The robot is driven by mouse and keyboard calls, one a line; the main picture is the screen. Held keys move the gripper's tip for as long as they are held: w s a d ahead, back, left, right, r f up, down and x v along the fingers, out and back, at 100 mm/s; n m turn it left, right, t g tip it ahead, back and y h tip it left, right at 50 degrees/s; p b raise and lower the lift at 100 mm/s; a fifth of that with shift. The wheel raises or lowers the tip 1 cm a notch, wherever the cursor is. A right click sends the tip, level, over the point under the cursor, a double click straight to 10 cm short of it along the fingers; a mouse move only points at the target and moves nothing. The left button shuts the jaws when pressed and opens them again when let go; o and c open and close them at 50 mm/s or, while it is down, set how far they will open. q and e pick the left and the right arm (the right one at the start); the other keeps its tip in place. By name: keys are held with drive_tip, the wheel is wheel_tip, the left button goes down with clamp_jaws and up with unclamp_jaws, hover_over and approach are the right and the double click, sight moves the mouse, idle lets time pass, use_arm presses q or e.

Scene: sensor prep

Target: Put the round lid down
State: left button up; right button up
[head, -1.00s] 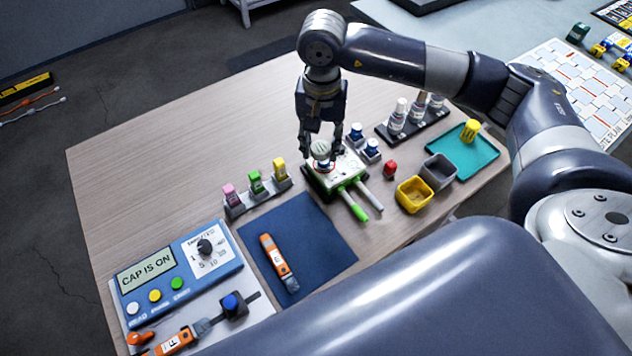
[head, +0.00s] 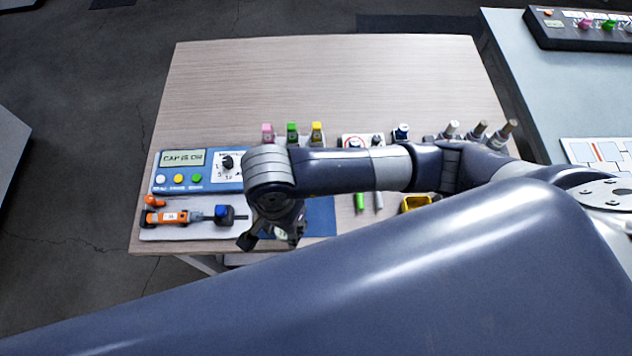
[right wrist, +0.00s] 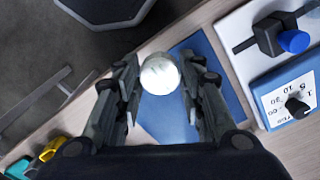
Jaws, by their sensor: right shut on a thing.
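My right gripper (head: 272,238) is over the front part of the table, at the left side of the blue mat (head: 321,216). In the right wrist view, the right gripper (right wrist: 160,78) is shut on the round lid (right wrist: 160,74), a pale, shiny disc between the fingertips. The lid appears over the edge of the blue mat (right wrist: 160,122), near the table's front edge. Its height above the mat is hard to tell. In the head view my arm and gripper hide most of the lid and part of the mat. My left gripper is not in view.
Left of the gripper are a blue meter box (head: 165,185) with a dial and an orange tool (head: 175,217) on a pale tray. Behind the arm stand pink, green and yellow capped bottles (head: 292,133). A yellow bin (head: 416,202) is to the right. The table's back (head: 330,80) is clear.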

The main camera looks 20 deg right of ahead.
drive_tip(key=w+d+p, duration=0.2)
drive_tip(key=w+d, duration=0.3)
drive_tip(key=shift+w+d+f, duration=0.2)
drive_tip(key=w+d, duration=0.1)
drive_tip(key=w+d+p, duration=0.1)
drive_tip(key=w+d, duration=0.1)
drive_tip(key=shift+f, duration=0.3)
drive_tip(key=shift+w+d, duration=0.2)
drive_tip(key=shift+w+d+f, duration=0.1)
drive_tip(key=shift+w+d, duration=0.15)
drive_tip(key=f+p, duration=0.1)
drive_tip(key=f, duration=0.2)
drive_tip(key=shift+w+d+p, duration=0.2)
drive_tip(key=shift+d+p, duration=0.1)
drive_tip(key=shift+p, duration=0.1)
drive_tip(key=shift+f, duration=0.25)
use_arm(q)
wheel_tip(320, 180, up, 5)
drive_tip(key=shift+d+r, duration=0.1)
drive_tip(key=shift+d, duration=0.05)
use_arm(e)
drive_tip(key=shift+f, duration=0.1)
